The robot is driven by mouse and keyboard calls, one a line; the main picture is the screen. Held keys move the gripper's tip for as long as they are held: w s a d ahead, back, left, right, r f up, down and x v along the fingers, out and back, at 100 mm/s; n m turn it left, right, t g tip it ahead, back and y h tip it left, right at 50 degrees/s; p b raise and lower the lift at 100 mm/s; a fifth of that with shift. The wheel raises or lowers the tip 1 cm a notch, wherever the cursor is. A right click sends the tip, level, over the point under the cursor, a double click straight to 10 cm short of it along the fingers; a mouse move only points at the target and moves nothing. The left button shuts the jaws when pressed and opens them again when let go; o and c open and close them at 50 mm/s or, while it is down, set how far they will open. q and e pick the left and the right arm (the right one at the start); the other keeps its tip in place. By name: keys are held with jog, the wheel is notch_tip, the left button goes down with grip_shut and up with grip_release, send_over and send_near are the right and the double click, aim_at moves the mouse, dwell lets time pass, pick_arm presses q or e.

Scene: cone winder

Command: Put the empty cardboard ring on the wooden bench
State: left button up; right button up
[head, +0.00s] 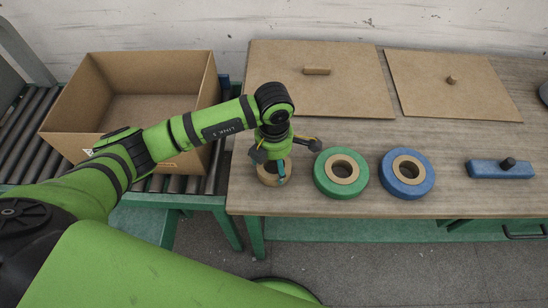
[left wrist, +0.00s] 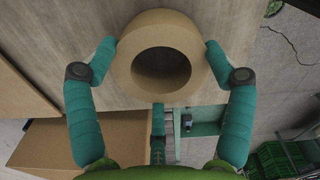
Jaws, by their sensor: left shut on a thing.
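The empty cardboard ring (head: 266,180) is plain brown with an open middle and is at the front left corner of the wooden bench (head: 310,203). My left gripper (head: 273,167) is over it from above, shut on it. In the left wrist view the two fingertips (left wrist: 161,47) press on opposite sides of the ring (left wrist: 160,24), with bench wood behind it. It looks flat and at or very near the bench top; I cannot tell whether it touches. The gripper partly hides it in the head view. My right gripper is not in view.
A green tape roll (head: 325,182) lies close right of the ring, then a blue tape roll (head: 398,188) and a blue block with a black knob (head: 500,169). Two boards (head: 340,95) (head: 455,97) lie behind. An open cardboard box (head: 75,125) stands on the roller conveyor at left.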

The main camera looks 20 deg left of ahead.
pick_arm(q)
jog(key=shift+f, duration=0.15)
jog(key=shift+f, duration=0.15)
jog(key=shift+f+b, duration=0.15)
jog(key=shift+b, duration=0.15)
jog(key=o, duration=1)
